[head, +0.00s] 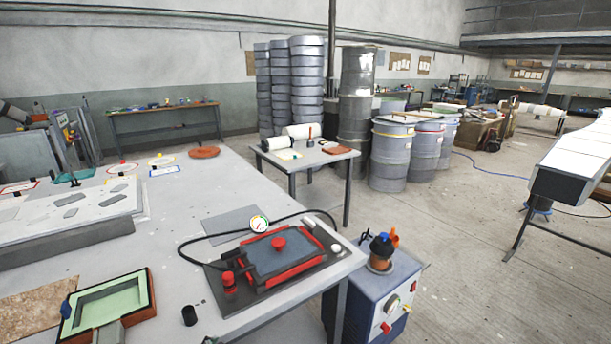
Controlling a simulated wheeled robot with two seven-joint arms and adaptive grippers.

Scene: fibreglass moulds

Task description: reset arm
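The task names my arm, but neither of my arms nor grippers can be made out in the head view. A large grey worktable (180,232) fills the left and front. On it lies a dark board with a red-edged grey mould (284,252), a round gauge (259,223) and a black hose. A green-lined frame (112,298) lies at the front left with a grey piece at its lower edge. A small black cylinder (189,315) stands to its right.
A blue-grey pump unit (377,285) stands against the table's right side. A smaller table (320,156) with rolls stands behind. Metal drums (391,158) stand beyond it. A long grey mould on legs (577,170) is at the right. The floor between is open.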

